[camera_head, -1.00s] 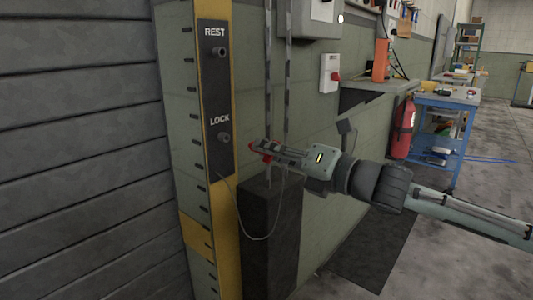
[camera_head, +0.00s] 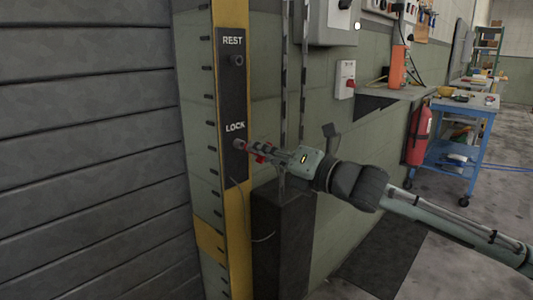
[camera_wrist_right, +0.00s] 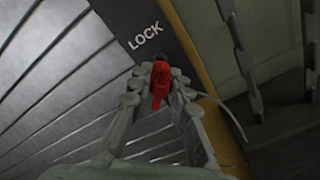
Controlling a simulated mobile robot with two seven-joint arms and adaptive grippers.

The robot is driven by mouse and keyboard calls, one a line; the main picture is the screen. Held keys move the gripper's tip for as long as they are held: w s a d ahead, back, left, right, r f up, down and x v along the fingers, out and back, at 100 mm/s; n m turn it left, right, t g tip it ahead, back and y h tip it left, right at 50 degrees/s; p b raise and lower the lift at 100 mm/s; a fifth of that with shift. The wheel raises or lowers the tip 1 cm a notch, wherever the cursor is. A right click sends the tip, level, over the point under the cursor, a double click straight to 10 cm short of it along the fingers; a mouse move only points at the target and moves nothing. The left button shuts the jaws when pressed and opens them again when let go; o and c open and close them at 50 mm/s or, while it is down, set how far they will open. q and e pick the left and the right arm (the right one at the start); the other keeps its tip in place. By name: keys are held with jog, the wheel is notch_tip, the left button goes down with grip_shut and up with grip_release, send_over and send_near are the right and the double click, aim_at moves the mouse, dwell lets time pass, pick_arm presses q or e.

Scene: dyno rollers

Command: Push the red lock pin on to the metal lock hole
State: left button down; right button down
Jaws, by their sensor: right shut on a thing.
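The red lock pin (camera_head: 262,157) is held between the fingers of my right gripper (camera_head: 265,152). In the right wrist view the pin (camera_wrist_right: 160,84) sits between both fingertips (camera_wrist_right: 160,82), below the LOCK label. The metal lock hole (camera_head: 239,144) is on the dark panel under the word LOCK. My gripper's tip is right beside the hole in the head view; I cannot tell whether the pin touches or enters it. A similar metal hole (camera_head: 236,60) is under the REST label. My left gripper is in neither view.
The dark panel (camera_head: 231,100) is on a yellow post next to grey slatted shutters (camera_head: 90,150). A cable (camera_wrist_right: 218,103) trails from the pin. A dark box (camera_head: 283,235) stands below my right arm. A blue workbench (camera_head: 450,140) and fire extinguisher (camera_head: 419,134) are at the right.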

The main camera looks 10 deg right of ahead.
jog(key=shift+p, duration=0.45)
dwell(0.4)
dwell(0.6)
jog(key=shift+w+a+p, duration=0.1)
jog(key=shift+w+p, duration=0.05)
jog(key=shift+p, duration=0.25)
jog(key=shift+w+r+p, duration=0.1)
jog(key=shift+w+p, duration=0.05)
jog(key=shift+p, duration=0.2)
jog(key=shift+w+a+p, duration=0.2)
jog(key=shift+p, duration=0.25)
dwell(0.8)
jog(key=shift+w+a+p, duration=0.2)
jog(key=shift+w+p, duration=0.1)
jog(key=c, duration=1.3)
grip_release()
jog(key=shift+c, duration=0.2)
